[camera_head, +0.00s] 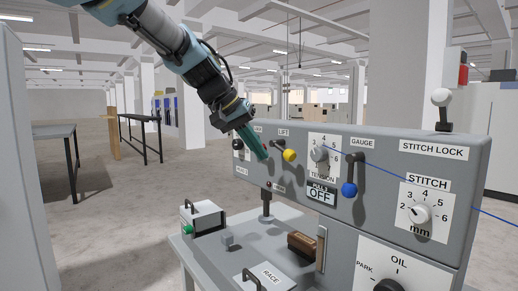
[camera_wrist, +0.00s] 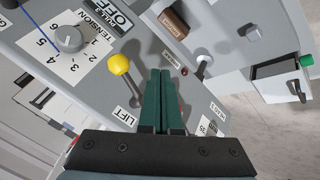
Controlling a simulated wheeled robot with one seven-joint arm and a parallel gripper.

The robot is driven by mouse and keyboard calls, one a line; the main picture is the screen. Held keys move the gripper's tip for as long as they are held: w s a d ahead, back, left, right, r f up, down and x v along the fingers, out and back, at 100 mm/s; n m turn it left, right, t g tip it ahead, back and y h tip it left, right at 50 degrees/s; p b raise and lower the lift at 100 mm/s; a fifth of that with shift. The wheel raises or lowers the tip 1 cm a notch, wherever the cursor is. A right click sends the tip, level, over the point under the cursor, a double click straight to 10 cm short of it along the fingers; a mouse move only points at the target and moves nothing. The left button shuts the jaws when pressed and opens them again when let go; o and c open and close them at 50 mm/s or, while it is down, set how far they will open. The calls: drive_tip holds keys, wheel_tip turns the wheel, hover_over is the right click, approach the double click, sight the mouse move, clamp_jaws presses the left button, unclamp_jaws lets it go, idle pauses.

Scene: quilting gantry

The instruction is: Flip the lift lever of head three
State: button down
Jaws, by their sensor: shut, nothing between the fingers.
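The lift lever (camera_head: 289,155) has a yellow ball knob and stands on the grey head panel (camera_head: 385,215), beside the LIFT label. In the wrist view its yellow knob (camera_wrist: 119,64) is left of my fingers, with its silver arm leading down toward the LIFT label. My gripper (camera_head: 264,156) has green fingers, closed together and empty, just left of the yellow knob in the head view. The closed fingertips (camera_wrist: 165,74) point past the lever, with a visible gap to the knob. I cannot tell the depth of that gap. The lever's base is partly hidden in the head view.
A blue-knobbed gauge lever (camera_head: 349,189), a tension dial (camera_head: 320,154) and a stitch dial (camera_head: 420,214) are to the right. A black knob (camera_head: 238,144) is left of my fingers. A white-knobbed stitch lock lever (camera_head: 441,98) rises on top. A small box (camera_head: 203,218) stands below.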

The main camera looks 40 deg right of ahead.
drive_tip(key=w+a+f+b+v, duration=0.1)
drive_tip(key=w+b+v, duration=0.15)
drive_tip(key=v, duration=0.75)
drive_tip(key=w+a+f+n+t+y, duration=0.25)
drive_tip(key=w+a+f, duration=0.25)
drive_tip(key=a+f, duration=0.55)
drive_tip(key=w+a+f+n+t+y, duration=0.15)
drive_tip(key=w+a+f+n, duration=0.3)
drive_tip(key=a+f, duration=0.65)
drive_tip(key=s+a+f+n+y, duration=0.1)
drive_tip(key=s+a+f, duration=0.1)
drive_tip(key=a+f, duration=0.2)
drive_tip(key=s+a+f+n+y, duration=0.1)
drive_tip(key=s+a+f, duration=0.2)
drive_tip(key=a, duration=0.7)
drive_tip(key=s+a+f+n+g+y, duration=0.1)
drive_tip(key=s+a+f, duration=0.2)
drive_tip(key=a+f, duration=0.2)
drive_tip(key=shift+s+a+f, duration=0.15)
drive_tip(key=shift+a+f, duration=0.2)
drive_tip(key=shift+a, duration=0.55)
